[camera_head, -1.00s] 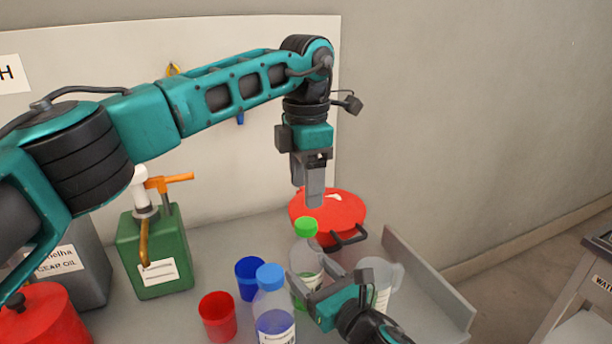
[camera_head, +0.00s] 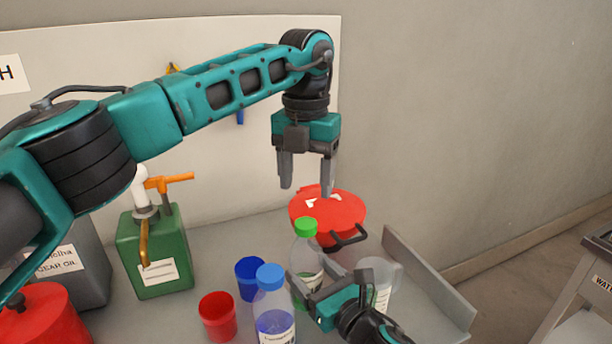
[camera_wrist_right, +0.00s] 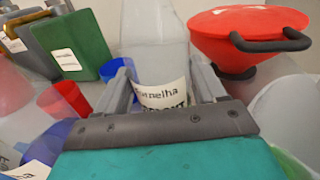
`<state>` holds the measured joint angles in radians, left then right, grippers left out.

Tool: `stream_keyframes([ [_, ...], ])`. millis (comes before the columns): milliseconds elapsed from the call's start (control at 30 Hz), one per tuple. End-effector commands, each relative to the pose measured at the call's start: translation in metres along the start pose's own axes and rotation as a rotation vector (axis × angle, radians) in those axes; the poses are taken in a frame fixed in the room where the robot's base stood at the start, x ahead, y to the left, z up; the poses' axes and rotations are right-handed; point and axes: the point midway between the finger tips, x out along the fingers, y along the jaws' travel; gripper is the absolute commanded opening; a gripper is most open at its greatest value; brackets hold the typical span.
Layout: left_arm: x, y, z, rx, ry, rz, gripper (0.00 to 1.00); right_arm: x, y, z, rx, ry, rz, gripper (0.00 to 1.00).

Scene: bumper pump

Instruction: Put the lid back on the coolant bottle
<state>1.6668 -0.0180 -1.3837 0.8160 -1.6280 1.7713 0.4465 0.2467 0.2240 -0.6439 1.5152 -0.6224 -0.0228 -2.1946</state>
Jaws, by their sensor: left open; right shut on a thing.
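The clear bottle (camera_head: 305,256) with green liquid stands upright on the bench, and the green lid (camera_head: 306,227) sits on its top. My right gripper (camera_head: 310,290) is shut around this bottle. In the right wrist view the bottle (camera_wrist_right: 155,35) is between the fingers; its label is partly hidden and its top is out of frame. My left gripper (camera_head: 306,190) is open and empty, pointing down above the green lid and apart from it. Whether the lid is fully tightened cannot be told.
A blue-capped bottle (camera_head: 271,305) stands left of the green-lidded one, near a blue cup (camera_head: 249,278) and a red cup (camera_head: 217,316). A clear jug (camera_head: 388,280) is close on the right. A green pump can (camera_head: 155,255) stands at left.

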Motion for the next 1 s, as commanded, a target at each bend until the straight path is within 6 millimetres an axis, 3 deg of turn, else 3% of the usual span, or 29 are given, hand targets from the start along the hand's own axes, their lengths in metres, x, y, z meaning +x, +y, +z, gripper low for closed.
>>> stream_keyframes([
  [167, 0.014, 0.0, 0.0, 0.001, 0.002, -0.001, 0.64, 0.0, 0.0, 0.0, 0.0, 0.0, 0.0, 0.0],
  [600, 0.074, 0.0, 0.0, 0.001, 0.001, 0.0, 0.64, 0.0, 0.0, 0.0, 0.0, 0.0, 0.0, 0.0],
  [1000, 0.08, 0.0, 0.0, 0.001, 0.0, 0.0, 0.64, 0.0, 0.0, 0.0, 0.0, 0.0, 0.0, 0.0],
])
